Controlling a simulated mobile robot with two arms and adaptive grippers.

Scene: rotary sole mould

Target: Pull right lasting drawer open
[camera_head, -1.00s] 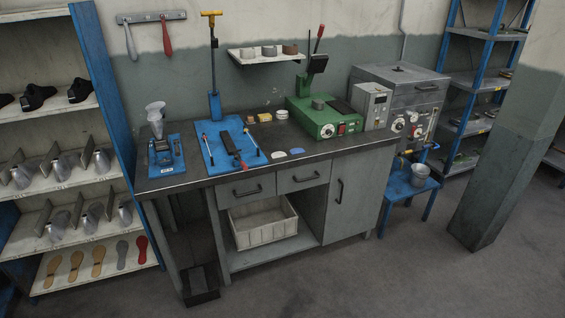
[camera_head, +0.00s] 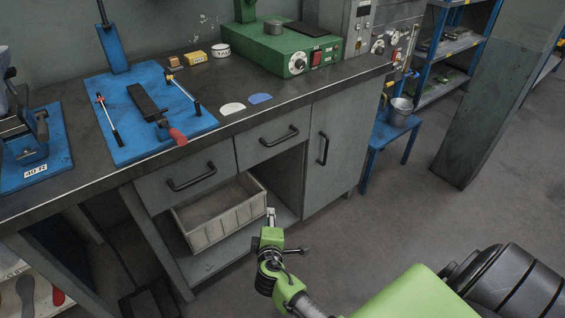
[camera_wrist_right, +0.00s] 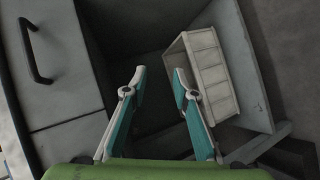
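The right drawer (camera_head: 268,142) is a grey front with a dark bar handle (camera_head: 280,137), under the worktop between the left drawer and a cupboard door. It is closed. My right gripper (camera_head: 268,222) is below and in front of it, apart from the handle. In the right wrist view, its two fingers (camera_wrist_right: 160,72) are apart with nothing between them. There a dark handle (camera_wrist_right: 37,52) on a grey front lies left of the fingers; I cannot tell for certain which front it is. My left gripper is not in view.
The left drawer (camera_head: 185,179) is closed. A pale bin (camera_head: 222,219) sits on the open shelf below, near my right gripper. The cupboard door (camera_head: 335,160) has a vertical handle. A blue stool (camera_head: 378,137) with a bucket stands at the right; floor between is clear.

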